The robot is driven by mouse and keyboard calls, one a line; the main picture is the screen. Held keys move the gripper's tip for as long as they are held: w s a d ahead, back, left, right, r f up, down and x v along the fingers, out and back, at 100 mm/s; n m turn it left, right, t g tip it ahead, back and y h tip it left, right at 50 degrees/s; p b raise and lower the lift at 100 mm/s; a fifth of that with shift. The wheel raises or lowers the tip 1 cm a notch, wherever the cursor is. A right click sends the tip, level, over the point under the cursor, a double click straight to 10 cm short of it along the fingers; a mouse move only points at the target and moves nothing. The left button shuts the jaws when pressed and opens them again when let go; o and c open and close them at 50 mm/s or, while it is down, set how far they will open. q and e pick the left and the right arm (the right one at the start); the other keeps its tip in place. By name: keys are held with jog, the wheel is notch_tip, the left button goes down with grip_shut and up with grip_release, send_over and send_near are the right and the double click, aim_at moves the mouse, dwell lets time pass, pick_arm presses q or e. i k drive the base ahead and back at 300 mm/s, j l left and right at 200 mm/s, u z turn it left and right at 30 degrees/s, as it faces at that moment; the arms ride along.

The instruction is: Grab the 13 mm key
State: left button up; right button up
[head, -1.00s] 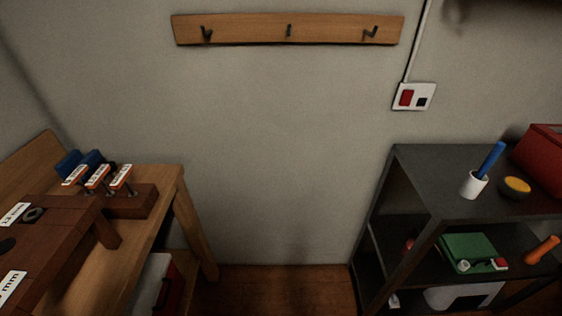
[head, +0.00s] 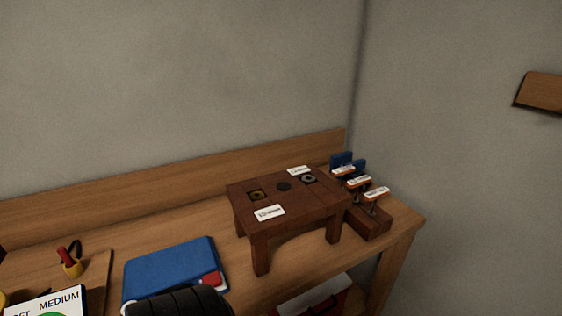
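Several keys with white-and-orange tags stand in a dark wooden rack (head: 368,222) at the right end of the workbench. One tagged key (head: 376,193) is nearest, another (head: 359,181) is in the middle, and a third (head: 343,171) is farther back. The tag print is too small to read, so I cannot tell which is the 13 mm key.
A dark wooden stand (head: 290,205) with holes and white labels is left of the rack. A blue folder-like item (head: 172,268) lies farther left on the workbench (head: 408,228). A red-and-white box (head: 318,300) sits below. A dark ribbed shape (head: 180,302) covers the bottom edge.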

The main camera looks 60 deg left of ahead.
aim_at(357, 181)
jog(key=u, duration=0.45)
jog(key=i+u, duration=0.15)
jog(key=u, duration=0.3)
jog(key=i+u, duration=0.1)
jog(key=u, duration=0.35)
jog(key=l+u, duration=0.1)
jog(key=u, duration=0.35)
jog(key=i+l+z, duration=0.1)
jog(key=z, duration=0.4)
jog(key=i, duration=0.05)
